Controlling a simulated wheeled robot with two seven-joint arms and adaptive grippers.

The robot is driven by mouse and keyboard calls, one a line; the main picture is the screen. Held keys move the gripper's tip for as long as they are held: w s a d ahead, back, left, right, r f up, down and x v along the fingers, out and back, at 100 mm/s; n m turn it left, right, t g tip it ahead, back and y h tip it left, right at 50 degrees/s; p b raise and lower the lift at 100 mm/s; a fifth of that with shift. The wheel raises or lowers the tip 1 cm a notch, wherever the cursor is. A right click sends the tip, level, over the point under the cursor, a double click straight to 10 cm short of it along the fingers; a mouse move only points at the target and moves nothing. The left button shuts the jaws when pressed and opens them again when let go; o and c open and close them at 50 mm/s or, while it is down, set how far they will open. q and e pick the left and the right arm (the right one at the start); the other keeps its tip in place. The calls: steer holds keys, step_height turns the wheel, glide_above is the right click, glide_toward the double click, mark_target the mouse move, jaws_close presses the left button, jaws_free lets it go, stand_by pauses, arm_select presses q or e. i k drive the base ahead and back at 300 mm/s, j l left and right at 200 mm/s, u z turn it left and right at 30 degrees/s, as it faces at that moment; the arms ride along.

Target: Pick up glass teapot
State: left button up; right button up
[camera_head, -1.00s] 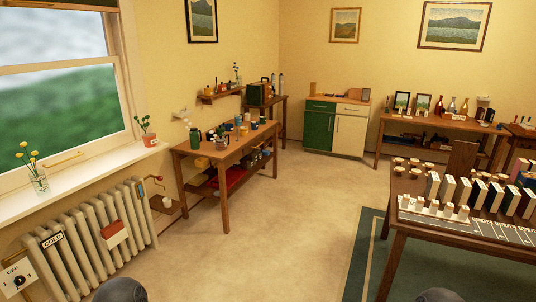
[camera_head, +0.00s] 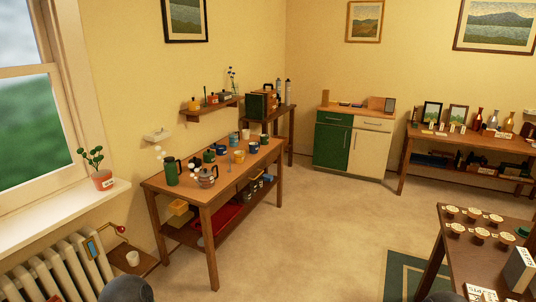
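A teapot (camera_head: 207,178) with a greyish, glass-like body and a reddish-brown band stands near the front edge of the wooden side table (camera_head: 252,173) by the left wall. It is small and far off, so its details are hard to tell. A tall dark green jug (camera_head: 171,171) stands to its left and a dark green mug (camera_head: 209,156) stands behind it. Neither of my grippers is in view; only dark rounded parts of my own body show at the bottom edge.
Blue mugs (camera_head: 254,147) stand farther right on the same table. A radiator (camera_head: 60,272) and low shelf (camera_head: 138,266) are at lower left. A wooden table (camera_head: 484,252) with labelled pots is at lower right. The floor between (camera_head: 320,240) is clear.

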mark_target(206, 183)
steer(key=i+u, duration=0.2)
steer(key=i, duration=0.25)
steer(key=i+l+u, duration=0.15)
steer(key=i, duration=0.35)
steer(key=i+l+u, duration=0.2)
steer(key=i, duration=0.25)
steer(key=i+l+u, duration=0.2)
steer(key=i, duration=0.25)
steer(key=l, duration=0.1)
